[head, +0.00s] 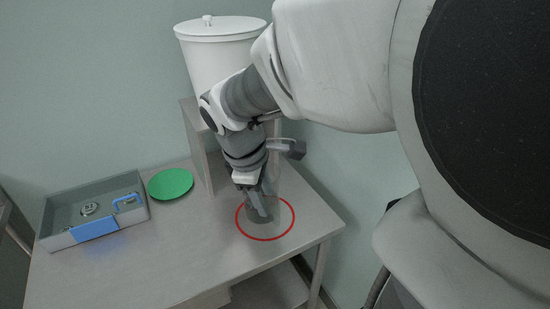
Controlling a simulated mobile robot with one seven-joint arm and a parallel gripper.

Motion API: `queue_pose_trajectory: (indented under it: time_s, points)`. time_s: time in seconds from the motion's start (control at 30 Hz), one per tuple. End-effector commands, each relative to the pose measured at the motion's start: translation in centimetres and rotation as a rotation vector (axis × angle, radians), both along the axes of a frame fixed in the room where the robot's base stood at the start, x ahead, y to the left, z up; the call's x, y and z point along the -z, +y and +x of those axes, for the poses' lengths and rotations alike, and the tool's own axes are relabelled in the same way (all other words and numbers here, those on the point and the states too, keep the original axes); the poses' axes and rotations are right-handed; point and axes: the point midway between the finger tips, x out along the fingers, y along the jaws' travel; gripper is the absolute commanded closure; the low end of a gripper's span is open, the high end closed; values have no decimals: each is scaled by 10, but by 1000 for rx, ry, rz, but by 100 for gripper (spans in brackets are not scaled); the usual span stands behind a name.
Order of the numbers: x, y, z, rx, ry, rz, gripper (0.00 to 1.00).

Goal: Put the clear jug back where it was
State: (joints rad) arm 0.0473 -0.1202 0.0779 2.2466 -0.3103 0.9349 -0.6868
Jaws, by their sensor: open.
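The clear jug (264,219) is faint and see-through. It appears to stand upright on the steel table inside a red ring (265,239) near the right end. My gripper (259,201) points down at the jug, with its fingers open and overlapping the jug's outline. I cannot tell whether the fingers touch the jug or are around its wall. My arm and gripper hide part of the jug's upper body.
A grey tray (52,236) with a blue front piece stands on the table's left, holding small metal and blue items. A green disc (170,184) lies beside it. A lidded white vat (217,60) stands on a raised steel stand (192,135) behind. The front-middle tabletop is clear.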

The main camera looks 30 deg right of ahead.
Motion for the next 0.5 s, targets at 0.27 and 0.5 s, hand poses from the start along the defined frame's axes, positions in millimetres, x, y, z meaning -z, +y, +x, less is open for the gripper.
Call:
queue_pose_trajectory:
  time_s: [0.27,0.5]
  points:
    - [-60,28,-61,479,-358,264,55]
    - [-66,43,-90,747,-457,459,55]
